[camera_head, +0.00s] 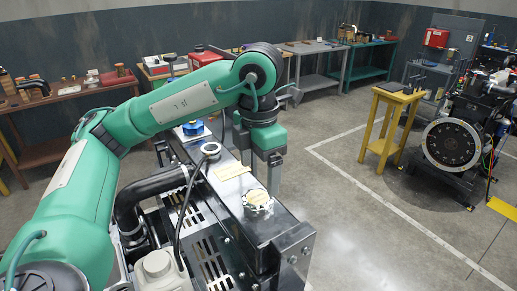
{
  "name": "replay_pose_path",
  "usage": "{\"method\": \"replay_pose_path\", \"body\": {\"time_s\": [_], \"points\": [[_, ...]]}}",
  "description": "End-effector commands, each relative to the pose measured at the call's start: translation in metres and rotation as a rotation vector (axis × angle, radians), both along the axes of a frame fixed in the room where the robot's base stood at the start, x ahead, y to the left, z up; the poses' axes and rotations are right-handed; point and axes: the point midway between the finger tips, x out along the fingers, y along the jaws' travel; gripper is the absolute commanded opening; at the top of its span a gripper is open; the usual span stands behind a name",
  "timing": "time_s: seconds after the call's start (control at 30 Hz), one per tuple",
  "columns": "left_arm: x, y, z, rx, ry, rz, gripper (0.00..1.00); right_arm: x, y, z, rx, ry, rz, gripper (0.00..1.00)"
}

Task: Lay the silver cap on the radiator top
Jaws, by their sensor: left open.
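A black radiator top (232,190) runs from the centre toward the lower right of the head view. A round silver cap (258,199) with a pale yellowish top face appears to rest on it near its right end. A round filler neck (210,149) with a silver rim and dark middle stands at its far end. My left gripper (260,175) points down just above and behind the cap in the picture, its fingers apart with nothing between them. I cannot tell its exact height over the top. My right gripper is out of view.
A yellow label (232,171) lies on the radiator top. A black hose (135,200) and white reservoir (158,268) sit to its left. A blue cap (193,127) is behind.

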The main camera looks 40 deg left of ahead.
Motion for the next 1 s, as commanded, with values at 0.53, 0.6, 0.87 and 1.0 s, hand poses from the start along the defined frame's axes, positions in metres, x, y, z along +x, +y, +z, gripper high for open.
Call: {"method": "replay_pose_path", "body": {"time_s": [0.53, 0.6, 0.87, 1.0], "points": [[0.0, 0.0, 0.058, 0.0, -0.001, 0.0, 0.84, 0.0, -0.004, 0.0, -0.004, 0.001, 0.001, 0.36], [0.0, 0.0, 0.061, 0.0, -0.001, 0.0, 0.84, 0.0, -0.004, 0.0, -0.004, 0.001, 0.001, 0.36], [0.0, 0.0, 0.064, 0.0, 0.001, -0.001, 0.84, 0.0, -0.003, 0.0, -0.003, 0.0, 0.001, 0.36], [0.0, 0.0, 0.064, 0.0, 0.001, 0.0, 0.84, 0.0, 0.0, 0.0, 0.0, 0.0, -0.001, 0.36]]}}
